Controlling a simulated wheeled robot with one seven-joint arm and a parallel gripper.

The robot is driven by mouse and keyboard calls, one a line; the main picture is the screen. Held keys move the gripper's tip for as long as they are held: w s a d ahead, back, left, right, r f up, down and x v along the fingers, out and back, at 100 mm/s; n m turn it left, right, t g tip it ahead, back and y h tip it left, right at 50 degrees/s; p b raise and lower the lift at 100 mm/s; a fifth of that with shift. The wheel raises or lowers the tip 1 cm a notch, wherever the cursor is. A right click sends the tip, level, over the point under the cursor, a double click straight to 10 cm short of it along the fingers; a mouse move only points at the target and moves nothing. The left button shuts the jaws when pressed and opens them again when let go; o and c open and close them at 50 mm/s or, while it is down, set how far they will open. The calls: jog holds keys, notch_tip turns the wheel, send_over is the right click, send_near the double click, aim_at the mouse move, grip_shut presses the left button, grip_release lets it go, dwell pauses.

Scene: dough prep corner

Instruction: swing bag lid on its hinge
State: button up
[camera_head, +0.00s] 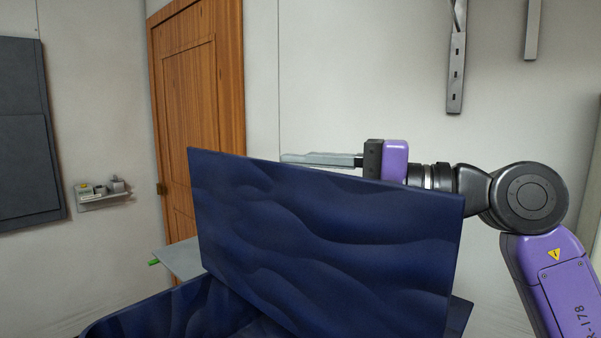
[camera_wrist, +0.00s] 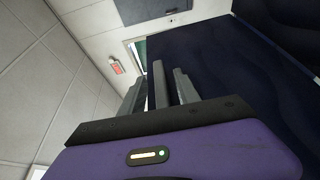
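The bag lid (camera_head: 325,235) is a dark navy panel with a wavy pattern. It stands raised, tilted, above the open bag (camera_head: 190,312), whose interior shows at the bottom of the head view. My gripper (camera_head: 292,158) is at the lid's top edge, on its far side, with its fingers pointing left; the lid hides part of it. In the wrist view a dark navy surface (camera_wrist: 235,75), probably the lid, fills the right. The gripper's fingers (camera_wrist: 158,76) are apart there, with a narrow grey bar between them that I cannot identify. Contact with the lid is unclear.
A grey surface (camera_head: 178,261) with a small green item (camera_head: 154,262) lies behind the bag. A wooden door (camera_head: 190,110) is at the back, and a small wall shelf (camera_head: 104,200) hangs at left. The space above the lid is clear.

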jog(key=shift+w+a, duration=0.1)
jog(key=shift+a, duration=0.15)
jog(key=shift+c, duration=0.2)
grip_shut()
jog(key=shift+f, duration=0.2)
dwell(0.9)
